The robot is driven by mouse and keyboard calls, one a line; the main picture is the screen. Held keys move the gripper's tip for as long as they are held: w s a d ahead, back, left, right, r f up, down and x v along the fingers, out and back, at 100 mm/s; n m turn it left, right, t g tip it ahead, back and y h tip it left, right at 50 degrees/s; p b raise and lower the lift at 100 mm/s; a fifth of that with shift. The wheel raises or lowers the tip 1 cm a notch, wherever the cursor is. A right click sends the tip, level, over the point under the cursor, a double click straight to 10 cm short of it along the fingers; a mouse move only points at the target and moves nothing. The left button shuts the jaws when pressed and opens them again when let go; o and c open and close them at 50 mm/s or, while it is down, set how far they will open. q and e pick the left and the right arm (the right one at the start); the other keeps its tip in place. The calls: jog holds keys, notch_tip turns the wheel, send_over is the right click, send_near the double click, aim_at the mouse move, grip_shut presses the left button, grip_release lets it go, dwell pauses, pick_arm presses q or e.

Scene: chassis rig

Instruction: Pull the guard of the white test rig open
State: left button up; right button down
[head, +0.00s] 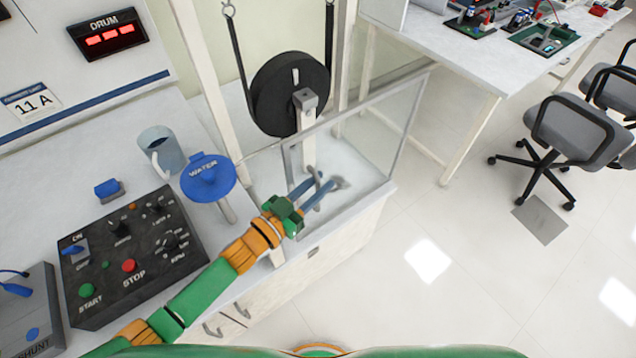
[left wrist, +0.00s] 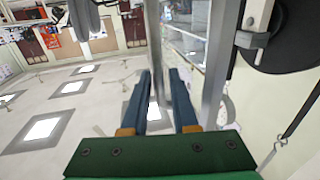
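The guard (head: 360,107) of the white test rig is a clear panel in a grey frame, standing at the right front of the rig below the black drum wheel (head: 290,92). My left gripper (head: 322,184) reaches its front left part with two blue fingers. In the left wrist view, the fingers (left wrist: 160,90) are apart. A thin grey upright bar (left wrist: 154,45) of the guard runs down between them, with a gap showing beside it. I cannot tell whether either finger touches it. My right gripper is out of view.
A side table (head: 440,60) and office chairs (head: 575,128) are at the right.

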pick_arm(q)
jog(key=shift+s, duration=0.1)
grip_shut()
dwell(1.2)
